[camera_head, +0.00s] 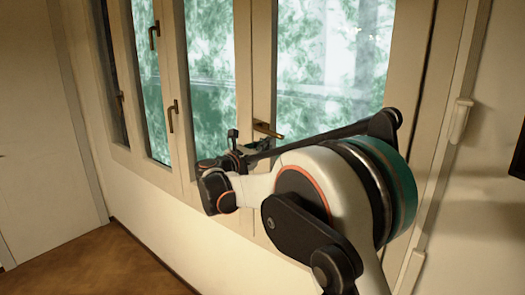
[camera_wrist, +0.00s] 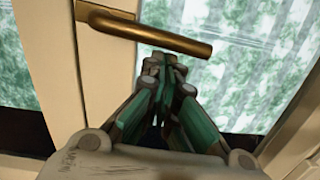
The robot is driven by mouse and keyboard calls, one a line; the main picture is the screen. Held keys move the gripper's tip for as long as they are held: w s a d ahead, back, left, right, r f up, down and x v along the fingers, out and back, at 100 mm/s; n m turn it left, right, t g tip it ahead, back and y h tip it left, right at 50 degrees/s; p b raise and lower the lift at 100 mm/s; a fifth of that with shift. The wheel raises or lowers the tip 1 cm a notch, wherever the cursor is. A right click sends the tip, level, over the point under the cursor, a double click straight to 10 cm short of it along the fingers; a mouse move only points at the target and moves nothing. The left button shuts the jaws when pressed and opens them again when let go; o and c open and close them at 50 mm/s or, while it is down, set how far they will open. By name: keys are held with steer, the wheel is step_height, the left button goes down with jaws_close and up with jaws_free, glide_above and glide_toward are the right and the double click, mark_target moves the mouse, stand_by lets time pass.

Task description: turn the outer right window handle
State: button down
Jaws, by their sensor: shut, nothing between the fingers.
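The outer right window handle (camera_head: 268,130) is a brass lever on the upright frame left of the rightmost pane. It lies close to level, its free end pointing right and slightly down. In the wrist view, the brass lever (camera_wrist: 165,36) crosses the upper middle, its mounting end at the left on the pale frame. My gripper (camera_wrist: 165,62) is shut and empty, its fingertips just below the lever's outer half in that view. I cannot tell whether they touch it. In the head view, my gripper (camera_head: 233,137) is small, beside the handle, and partly hidden by my arm.
Other brass handles, standing upright, are on the frames to the left: one high (camera_head: 154,37), one lower (camera_head: 171,117), one far left (camera_head: 120,98). A white door (camera_head: 30,130) is at the left. A pale lever fitting (camera_head: 460,120) is on the right frame. Brown floor (camera_head: 95,265) is clear at lower left.

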steer(key=shift+s+d+r, duration=0.15)
steer(key=shift+r, duration=0.35)
stand_by(0.4)
steer(key=s+a+f+b, duration=0.2)
steer(key=s+a+f, duration=0.2)
steer(key=s+a, duration=0.2)
steer(key=shift+s+a+f, duration=0.25)
steer(key=shift+s+a, duration=0.05)
steer(key=shift+s, duration=0.95)
